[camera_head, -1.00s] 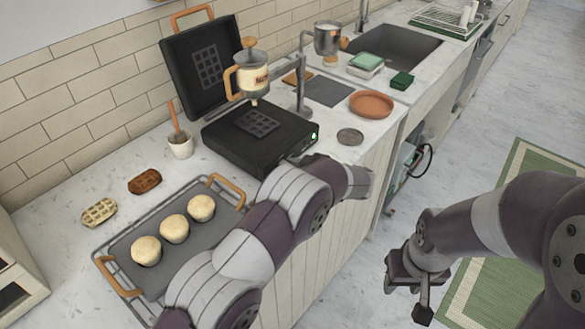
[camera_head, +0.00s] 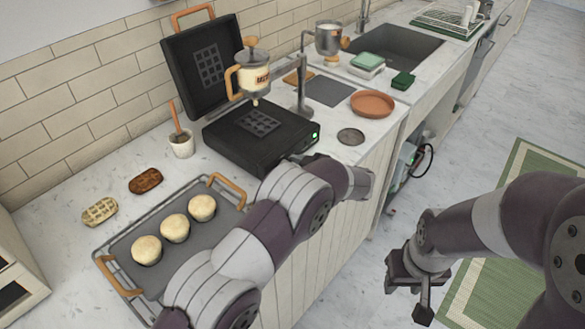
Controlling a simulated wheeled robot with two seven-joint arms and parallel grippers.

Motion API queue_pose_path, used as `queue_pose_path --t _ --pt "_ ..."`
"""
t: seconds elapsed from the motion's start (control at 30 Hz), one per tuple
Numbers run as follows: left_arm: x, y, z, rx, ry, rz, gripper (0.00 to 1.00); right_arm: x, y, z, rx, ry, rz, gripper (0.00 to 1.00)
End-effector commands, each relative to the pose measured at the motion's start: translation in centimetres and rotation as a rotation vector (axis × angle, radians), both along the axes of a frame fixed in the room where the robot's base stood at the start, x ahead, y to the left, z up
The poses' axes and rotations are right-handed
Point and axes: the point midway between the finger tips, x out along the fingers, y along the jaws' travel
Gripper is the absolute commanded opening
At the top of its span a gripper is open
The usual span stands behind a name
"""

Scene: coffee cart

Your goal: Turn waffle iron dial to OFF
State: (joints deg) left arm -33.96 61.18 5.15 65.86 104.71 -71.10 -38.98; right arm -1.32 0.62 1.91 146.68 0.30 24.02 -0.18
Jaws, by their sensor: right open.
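The black waffle iron (camera_head: 236,150) stands on the counter with its lid (camera_head: 205,68) raised against the tiled wall. A small green light (camera_head: 315,136) shows on its front right corner. The dial itself I cannot make out; my left arm covers part of the iron's front. My left arm reaches across the counter's front edge toward that front, and its gripper is hidden around the wrist, so its jaws cannot be seen. My right gripper (camera_head: 410,290) hangs over the floor at the right, open and empty, far from the iron.
A batter dispenser (camera_head: 253,76) on a stand is above the iron's plate.

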Motion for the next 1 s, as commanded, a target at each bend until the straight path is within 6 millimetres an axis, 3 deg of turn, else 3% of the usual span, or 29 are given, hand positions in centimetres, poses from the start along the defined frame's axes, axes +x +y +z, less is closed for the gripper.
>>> queue_pose_path --t 0.5,0.87,0.9,1.0 --pt "-6.6 -8.2 4.4 -0.001 0.0 -0.001 0.56 0.0 0.0 -1.4 0.0 0.0 0.0 0.43" --pt "-7.2 -8.9 4.9 0.0 0.0 0.001 0.56 0.0 0.0 -1.4 0.0 0.0 0.0 0.43" --pt "-7.2 -8.9 4.9 0.001 0.001 0.001 0.43 0.0 0.0 -1.4 0.0 0.0 0.0 0.43" --pt "-7.4 -8.6 4.9 0.015 0.016 -0.015 0.41 0.0 0.0 -1.3 0.0 0.0 0.0 0.43"
